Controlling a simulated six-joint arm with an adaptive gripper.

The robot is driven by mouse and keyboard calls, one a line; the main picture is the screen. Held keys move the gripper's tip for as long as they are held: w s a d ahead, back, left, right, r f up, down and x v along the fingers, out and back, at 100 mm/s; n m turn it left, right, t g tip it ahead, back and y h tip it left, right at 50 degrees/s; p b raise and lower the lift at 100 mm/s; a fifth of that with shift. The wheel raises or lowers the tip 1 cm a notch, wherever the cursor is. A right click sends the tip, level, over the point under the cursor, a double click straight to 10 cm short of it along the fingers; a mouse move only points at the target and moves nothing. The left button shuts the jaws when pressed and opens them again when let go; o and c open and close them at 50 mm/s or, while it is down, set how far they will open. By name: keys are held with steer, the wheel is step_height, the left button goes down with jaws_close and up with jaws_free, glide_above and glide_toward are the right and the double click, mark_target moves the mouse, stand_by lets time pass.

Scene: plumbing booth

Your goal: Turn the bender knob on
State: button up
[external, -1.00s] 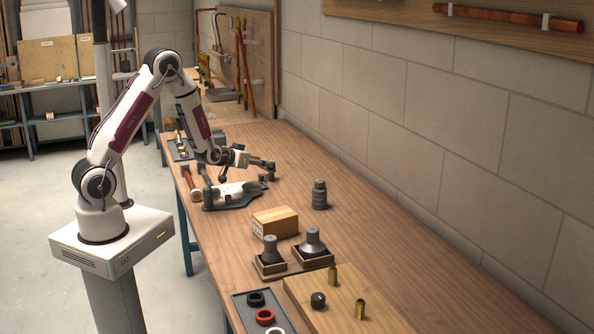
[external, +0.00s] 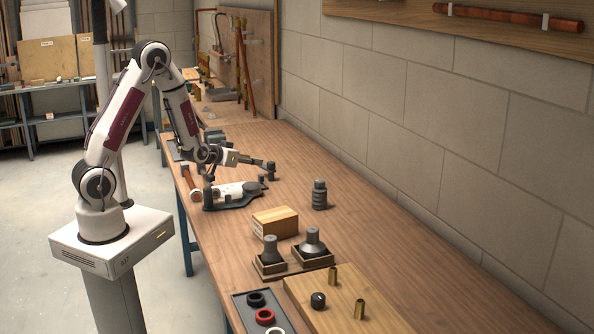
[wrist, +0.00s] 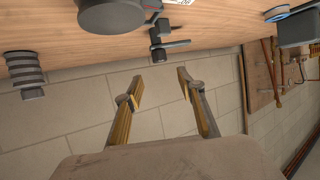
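The bender (external: 236,196), a white body on a dark grey base, sits on the workbench. A small dark upright part (external: 270,170) stands just beyond it. The wrist view shows a black knob-like part with a lever (wrist: 160,40) near the bench edge, beside a dark round part (wrist: 112,15); I cannot tell for certain which part is the bender knob. My gripper (external: 260,163) is above the bender's far side. In the wrist view its two fingers (wrist: 159,77) are apart, with nothing between them. The black part is ahead of the fingertips, apart from them.
A ribbed dark cylinder (external: 319,195) stands to the right of the bender, with a wooden box (external: 275,222) nearer the camera. Two dark fittings stand in wooden holders. A wooden board (external: 345,312) carries a black knob (external: 318,300) and brass pieces. The wall borders the bench on the right.

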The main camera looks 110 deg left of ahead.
steer(key=shift+s, duration=0.1)
steer(key=m+t+h, duration=0.3)
steer(key=m+t, duration=0.2)
glide_toward(270, 162)
steer(key=shift+w+a+f, duration=0.65)
steer(key=shift+w+f, duration=0.1)
steer(key=shift+w, duration=0.05)
stand_by(0.4)
steer(key=shift+x, duration=3.9)
